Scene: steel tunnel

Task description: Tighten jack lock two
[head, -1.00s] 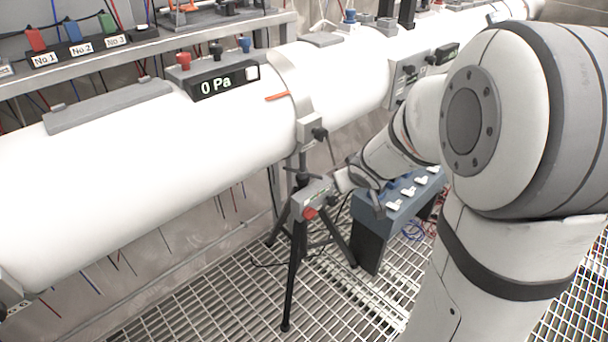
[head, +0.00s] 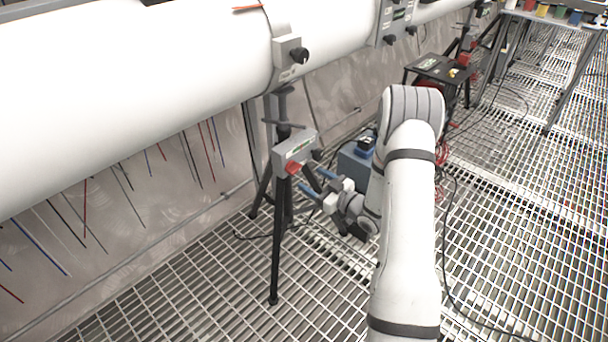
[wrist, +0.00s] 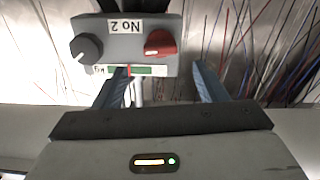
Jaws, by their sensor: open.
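The jack marked No 2 is a black tripod with a grey head (head: 294,148) standing under the white tube. A red knob (head: 292,168) sits on the head's front; it also shows in the wrist view (wrist: 160,43), beside a black knob (wrist: 86,47) and a green gauge with a red mark (wrist: 136,70). The label is upside down there. My gripper (head: 311,181) is open, with its blue fingers pointing at the jack from the right. In the wrist view my gripper (wrist: 161,68) is empty, and the red knob lies ahead, between the lines of its fingers.
The white tube (head: 130,80) runs above the jack, with a clamp and black knob (head: 290,58) on it. A blue box (head: 356,158) stands behind my arm, partly hidden. Cables hang along the wall. A black stand (head: 440,70) is farther right. Grating floor in front is clear.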

